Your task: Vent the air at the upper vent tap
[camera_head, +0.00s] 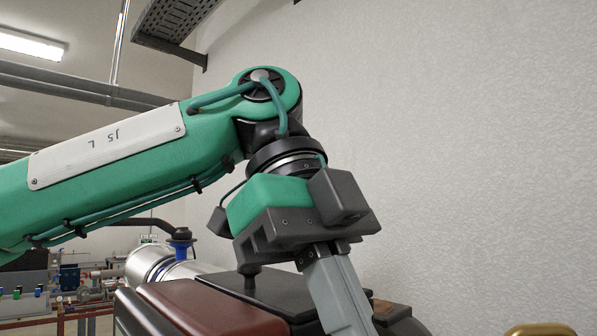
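My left gripper (340,300) hangs down from my green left arm in the centre of the view. Its light grey finger part runs down past the lower frame edge, in front of or beside a dark-topped block (275,290). The fingertips are cut off by the frame, so I cannot tell whether it is open or shut, or whether it touches anything. I cannot make out the upper vent tap for certain. A brass-coloured piece (541,329) shows only its top at the bottom right edge. My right gripper is not in view.
A dark red-brown panel (200,308) lies left of the dark block. Behind it are a shiny metal pipe (150,264) and a blue and black fitting (181,243). Pipework (95,290) stands at the far left. A plain pale wall (470,170) fills the right.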

